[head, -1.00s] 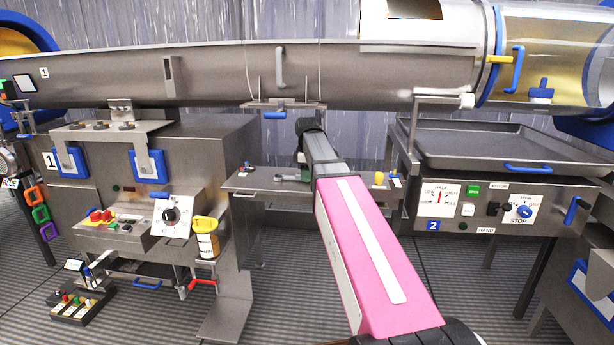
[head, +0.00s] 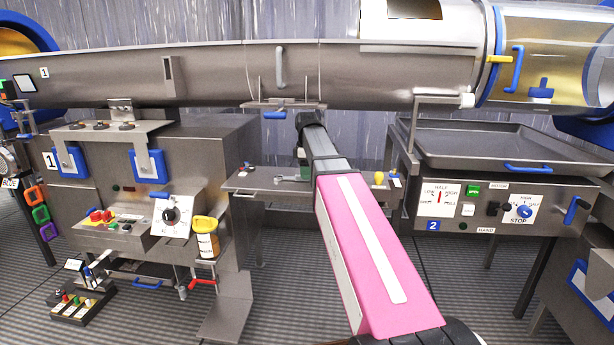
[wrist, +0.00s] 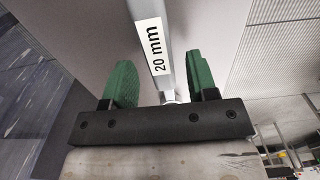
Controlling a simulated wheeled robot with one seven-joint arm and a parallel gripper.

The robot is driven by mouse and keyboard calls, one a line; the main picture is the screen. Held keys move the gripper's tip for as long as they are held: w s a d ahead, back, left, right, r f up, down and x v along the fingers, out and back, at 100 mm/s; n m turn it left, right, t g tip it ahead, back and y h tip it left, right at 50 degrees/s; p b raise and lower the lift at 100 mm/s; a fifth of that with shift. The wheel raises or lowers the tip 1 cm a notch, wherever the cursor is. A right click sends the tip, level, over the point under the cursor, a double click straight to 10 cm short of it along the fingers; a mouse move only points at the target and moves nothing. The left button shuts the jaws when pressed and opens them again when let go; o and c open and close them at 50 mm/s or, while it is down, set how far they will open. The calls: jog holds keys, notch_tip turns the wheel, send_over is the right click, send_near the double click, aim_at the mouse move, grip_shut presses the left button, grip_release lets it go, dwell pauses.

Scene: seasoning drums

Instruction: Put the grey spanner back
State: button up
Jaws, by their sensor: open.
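A grey bar with a white "20 mm" label, which looks like the grey spanner (wrist: 166,70), runs from the top of the wrist view down between the fingers. My gripper (wrist: 163,85) is open, with one green finger on each side of the bar and a gap to each. In the head view my gripper (head: 303,160) is over the small steel shelf, mostly hidden by my arm. A small grey piece on the shelf just left of it, probably the spanner's end (head: 287,179), shows there. The rest of the spanner is hidden.
The steel shelf (head: 250,185) sits between the left control cabinet (head: 225,150) and the right tray stand (head: 500,140). A long steel trough (head: 210,75) runs above it. A yellow knob (head: 379,178) stands at the shelf's right end.

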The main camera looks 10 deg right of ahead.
notch_tip(320, 180, up, 10)
jog(key=shift+r, duration=0.15)
dwell(0.3)
